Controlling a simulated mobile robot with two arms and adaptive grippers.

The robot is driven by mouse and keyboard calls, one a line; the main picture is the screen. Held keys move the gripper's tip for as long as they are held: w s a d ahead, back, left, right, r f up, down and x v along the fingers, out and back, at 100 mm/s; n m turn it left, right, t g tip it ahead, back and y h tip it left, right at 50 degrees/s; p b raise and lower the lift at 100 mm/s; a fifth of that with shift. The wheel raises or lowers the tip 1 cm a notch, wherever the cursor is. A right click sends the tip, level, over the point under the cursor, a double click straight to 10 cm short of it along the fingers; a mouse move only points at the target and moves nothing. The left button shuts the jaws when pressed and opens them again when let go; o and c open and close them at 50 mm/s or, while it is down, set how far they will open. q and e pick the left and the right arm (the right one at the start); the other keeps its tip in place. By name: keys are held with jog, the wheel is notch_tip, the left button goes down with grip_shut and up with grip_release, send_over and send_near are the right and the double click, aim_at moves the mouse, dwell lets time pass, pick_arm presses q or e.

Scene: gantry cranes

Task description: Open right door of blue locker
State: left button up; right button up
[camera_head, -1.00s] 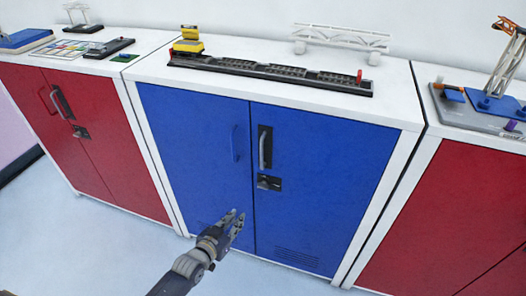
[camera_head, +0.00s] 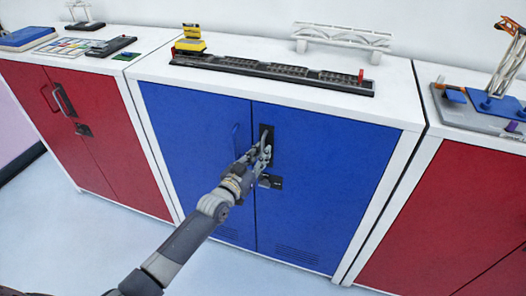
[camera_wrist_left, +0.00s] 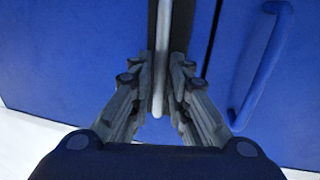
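The blue locker's right door (camera_head: 325,180) is closed, flush with the left door (camera_head: 195,140). The right door has a grey vertical handle (camera_head: 265,138) on a black plate, with a black latch (camera_head: 270,182) below it. My left gripper (camera_head: 262,152) is at this handle and partly covers it. In the left wrist view, the grey handle (camera_wrist_left: 162,45) runs between the two fingers of my left gripper (camera_wrist_left: 163,75). The fingers look open, one on each side, with a small gap. The left door's blue handle (camera_wrist_left: 262,75) is beside them. My right gripper is not in view.
Red lockers stand to the left (camera_head: 110,140) and right (camera_head: 440,220) of the blue one. A model track (camera_head: 270,72), a yellow crane part (camera_head: 190,45) and a white truss (camera_head: 340,38) are on its white top. The floor in front is clear.

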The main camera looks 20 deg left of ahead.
pick_arm(q)
jog(key=shift+x, duration=0.8)
jog(key=shift+c, duration=0.6)
jog(key=shift+s, duration=0.1)
grip_shut()
